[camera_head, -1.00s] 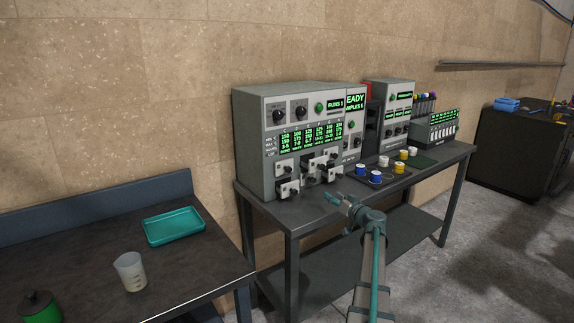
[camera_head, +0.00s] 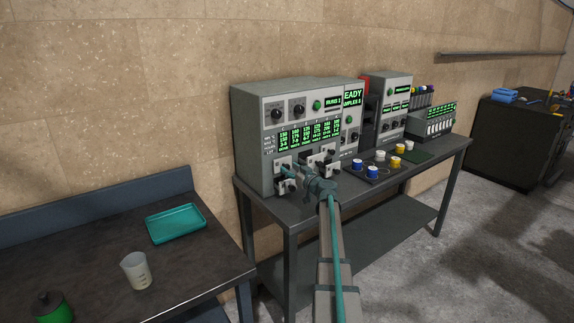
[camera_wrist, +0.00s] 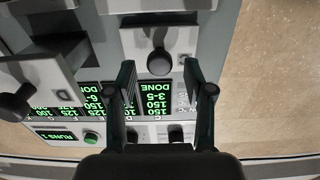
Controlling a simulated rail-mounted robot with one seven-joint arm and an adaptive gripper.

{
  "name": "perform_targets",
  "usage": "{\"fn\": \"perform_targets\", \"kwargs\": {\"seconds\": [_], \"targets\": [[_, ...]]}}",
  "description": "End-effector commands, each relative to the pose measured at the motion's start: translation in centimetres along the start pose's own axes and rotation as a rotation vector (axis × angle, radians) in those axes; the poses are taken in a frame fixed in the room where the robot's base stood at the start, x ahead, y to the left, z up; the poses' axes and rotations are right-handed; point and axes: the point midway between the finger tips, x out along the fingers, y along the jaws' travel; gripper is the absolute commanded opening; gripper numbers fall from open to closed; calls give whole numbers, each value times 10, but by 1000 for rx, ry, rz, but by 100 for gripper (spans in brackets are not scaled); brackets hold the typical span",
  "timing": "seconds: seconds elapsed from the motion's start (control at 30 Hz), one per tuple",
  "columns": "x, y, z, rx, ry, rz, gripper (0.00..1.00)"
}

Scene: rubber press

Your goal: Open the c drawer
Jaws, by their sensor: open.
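The c drawer (camera_wrist: 155,40) is a pale metal front with a dark round knob (camera_wrist: 160,61). It lies beneath the C column, which reads DONE, in the upside-down wrist view. In the head view it is at the left of the drawer rows (camera_head: 282,167), on the grey machine (camera_head: 252,150). It looks closed. My gripper (camera_wrist: 160,75) is open and empty, facing the panel, with one fingertip on each side of the knob in the picture. I cannot tell whether the fingertips reach as deep as the knob. In the head view my gripper (camera_head: 297,176) partly covers the drawers.
Another drawer (camera_wrist: 45,75) stands out toward the camera beside my left-hand finger in the wrist view. A lower drawer (camera_head: 286,186) shows below my gripper. Blue, white and yellow cups (camera_head: 372,171) stand to the right. A teal tray (camera_head: 176,223) and beaker (camera_head: 136,270) are on the left table.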

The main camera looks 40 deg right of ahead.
Motion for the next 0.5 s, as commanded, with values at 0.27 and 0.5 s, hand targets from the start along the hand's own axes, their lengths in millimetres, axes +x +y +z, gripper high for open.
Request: {"fn": "perform_targets", "kwargs": {"seconds": [0.27,0.5], "targets": [[28,1,0,2,0,1,52],[28,0,1,1,0,1,52]]}}
